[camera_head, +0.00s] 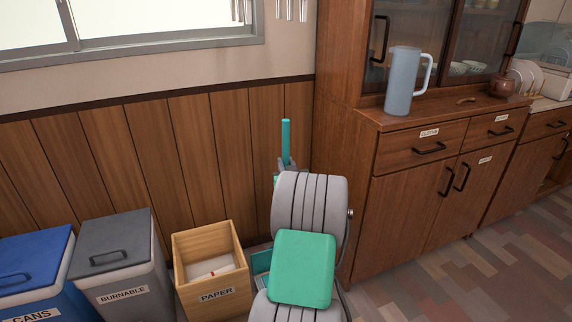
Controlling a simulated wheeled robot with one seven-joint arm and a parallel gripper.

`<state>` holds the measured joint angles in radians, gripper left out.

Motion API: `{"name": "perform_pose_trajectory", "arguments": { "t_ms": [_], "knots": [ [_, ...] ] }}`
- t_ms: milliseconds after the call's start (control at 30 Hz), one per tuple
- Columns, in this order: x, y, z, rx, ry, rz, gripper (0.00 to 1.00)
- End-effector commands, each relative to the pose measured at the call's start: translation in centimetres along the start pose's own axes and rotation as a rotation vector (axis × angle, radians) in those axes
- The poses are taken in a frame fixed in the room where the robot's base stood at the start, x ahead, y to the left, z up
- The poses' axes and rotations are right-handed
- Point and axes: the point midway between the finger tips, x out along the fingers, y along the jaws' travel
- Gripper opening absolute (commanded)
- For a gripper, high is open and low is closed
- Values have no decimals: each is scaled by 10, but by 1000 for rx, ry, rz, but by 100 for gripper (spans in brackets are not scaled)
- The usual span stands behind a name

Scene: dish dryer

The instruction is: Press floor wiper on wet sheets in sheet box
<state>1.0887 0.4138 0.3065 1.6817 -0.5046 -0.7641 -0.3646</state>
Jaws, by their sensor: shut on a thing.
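The floor wiper shows as an upright teal-green handle (286,138) rising behind my grey arm, in front of the wood-panelled wall. My gripper (285,165) is mostly hidden behind the arm; only a small grey part of it shows at the handle, and it is shut on the wiper. The wiper's head is hidden. A teal box (262,261), perhaps the sheet box, stands on the floor just right of the paper bin, with most of it hidden by my arm. I cannot see wet sheets or whether the wiper touches them.
A wooden paper bin (214,289), a grey burnable bin (124,280) and a blue cans bin (35,265) line the wall at left. A wooden cabinet (408,190) stands close at right, with a blue pitcher (402,82) on its ledge. Floor at lower right is clear.

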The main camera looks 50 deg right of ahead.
Motion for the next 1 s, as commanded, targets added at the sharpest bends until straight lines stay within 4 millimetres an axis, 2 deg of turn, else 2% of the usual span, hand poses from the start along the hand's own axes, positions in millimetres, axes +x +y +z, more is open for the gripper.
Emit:
{"name": "perform_pose_trajectory", "arguments": {
  "t_ms": [233,1000],
  "knots": [
    [0,0,-3,-1,6,0,0],
    [0,0,5,-1,6,0,0]
  ]
}}
